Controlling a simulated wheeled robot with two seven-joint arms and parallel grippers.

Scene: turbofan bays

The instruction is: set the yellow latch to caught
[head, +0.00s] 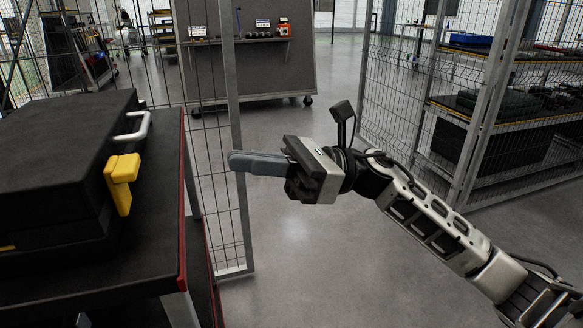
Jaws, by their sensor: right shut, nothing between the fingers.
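The yellow latch (122,182) is on the front side of a black case (62,160) at the left of the head view. Its yellow plate hangs down over the case's side, below and left of a pale handle (134,128). I cannot tell from here whether the latch is caught. My right gripper (236,160) is shut and empty, its fingers pointing left toward the case. It is in the air to the right of the latch, clearly apart from it. My left gripper is not in view.
The case stands on a dark bench (150,245) with a red edge. A wire mesh panel (215,150) stands just behind the right gripper's fingertips. Another mesh fence (430,100) and shelves are at the right. The grey floor (310,250) in the middle is clear.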

